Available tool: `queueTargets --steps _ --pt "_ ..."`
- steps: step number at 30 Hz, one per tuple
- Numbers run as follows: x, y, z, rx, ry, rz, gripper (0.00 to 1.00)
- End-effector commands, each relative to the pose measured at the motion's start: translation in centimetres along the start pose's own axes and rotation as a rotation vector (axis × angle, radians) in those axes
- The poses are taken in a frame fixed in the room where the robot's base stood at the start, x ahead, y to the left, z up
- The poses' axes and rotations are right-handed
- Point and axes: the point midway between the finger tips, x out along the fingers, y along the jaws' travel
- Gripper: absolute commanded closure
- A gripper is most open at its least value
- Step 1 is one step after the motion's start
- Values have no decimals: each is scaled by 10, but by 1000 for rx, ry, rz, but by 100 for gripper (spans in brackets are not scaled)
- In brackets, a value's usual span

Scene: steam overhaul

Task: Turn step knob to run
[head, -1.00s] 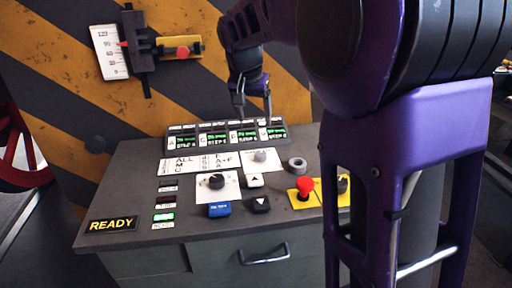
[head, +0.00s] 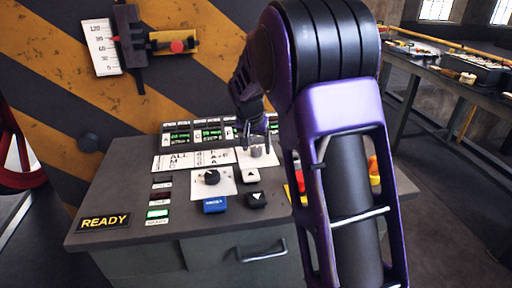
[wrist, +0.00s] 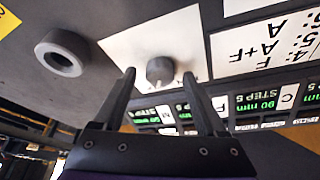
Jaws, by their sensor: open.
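A grey knob (head: 256,152) stands on a white plate on the sloping console top, beside a label card. It also shows in the wrist view (wrist: 160,71), between and just beyond my fingertips. A black knob (head: 212,177) with a white mark sits on another white plate, nearer the front. No legible lettering tells me which one is the step knob. My gripper (head: 257,136) is open and points down just above the grey knob. In the wrist view its two fingers (wrist: 159,78) lie either side of that knob, with no clear contact.
A grey ring (wrist: 62,52) stands beside the knob plate. Green displays (head: 208,134) line the back. My arm hides most of the yellow panel at right. A READY sign (head: 104,222) is at left.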

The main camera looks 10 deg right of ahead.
Motion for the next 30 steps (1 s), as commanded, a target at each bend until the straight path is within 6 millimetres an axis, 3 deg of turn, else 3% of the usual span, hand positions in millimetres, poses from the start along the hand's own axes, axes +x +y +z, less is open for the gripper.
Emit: queueTargets --steps 7,19,30 --pt "1 0 0 0 0 0 26" --pt "0 0 0 0 0 0 98" --pt "0 1 -1 -31 0 -14 100"
